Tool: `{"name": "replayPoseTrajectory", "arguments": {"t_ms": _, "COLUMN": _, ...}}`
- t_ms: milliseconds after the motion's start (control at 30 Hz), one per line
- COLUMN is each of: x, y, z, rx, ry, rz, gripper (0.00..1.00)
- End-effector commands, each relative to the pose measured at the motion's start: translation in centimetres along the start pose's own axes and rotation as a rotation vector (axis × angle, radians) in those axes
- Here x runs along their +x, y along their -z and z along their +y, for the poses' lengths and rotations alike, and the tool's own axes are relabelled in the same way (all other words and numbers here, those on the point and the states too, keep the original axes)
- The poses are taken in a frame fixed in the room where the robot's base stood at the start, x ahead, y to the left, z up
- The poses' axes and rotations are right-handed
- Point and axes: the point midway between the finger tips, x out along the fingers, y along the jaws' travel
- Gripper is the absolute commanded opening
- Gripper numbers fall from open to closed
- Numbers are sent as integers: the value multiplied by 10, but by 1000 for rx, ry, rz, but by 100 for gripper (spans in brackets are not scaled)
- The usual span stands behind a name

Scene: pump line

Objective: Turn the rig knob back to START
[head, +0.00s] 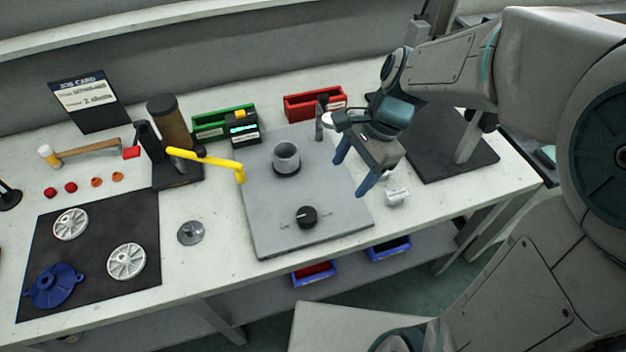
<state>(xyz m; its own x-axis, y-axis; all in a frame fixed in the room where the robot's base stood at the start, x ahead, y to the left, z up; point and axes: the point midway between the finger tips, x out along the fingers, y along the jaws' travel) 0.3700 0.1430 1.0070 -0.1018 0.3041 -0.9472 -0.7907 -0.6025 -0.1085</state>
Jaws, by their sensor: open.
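The rig knob (306,216) is a small round black knob near the front edge of the grey rig plate (265,232). It has a light pointer mark, and small lettering sits on the plate at both sides of it, too small to read. I cannot tell exactly which label the mark points at. My gripper (350,176) is open and empty, with blue fingers apart and pointing down. It is above the right part of the plate, up and to the right of the knob, and not touching it.
A grey cylinder (286,157) stands on the plate behind the knob. A yellow lever (205,160) reaches over the plate's left edge. A small post (320,120) stands at the back, and a silver fitting (397,196) lies right of the plate. The plate around the knob is clear.

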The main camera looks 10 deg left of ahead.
Motion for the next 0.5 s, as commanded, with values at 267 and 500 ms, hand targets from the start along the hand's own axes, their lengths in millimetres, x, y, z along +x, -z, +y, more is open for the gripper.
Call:
{"name": "replayPoseTrajectory", "arguments": {"t_ms": 267, "x": 25, "y": -15, "z": -27, "rx": 204, "ry": -42, "rz": -74, "gripper": 64}}
{"name": "replayPoseTrajectory", "arguments": {"t_ms": 500, "x": 56, "y": -18, "z": -25, "rx": 208, "ry": -48, "rz": -76, "gripper": 64}}
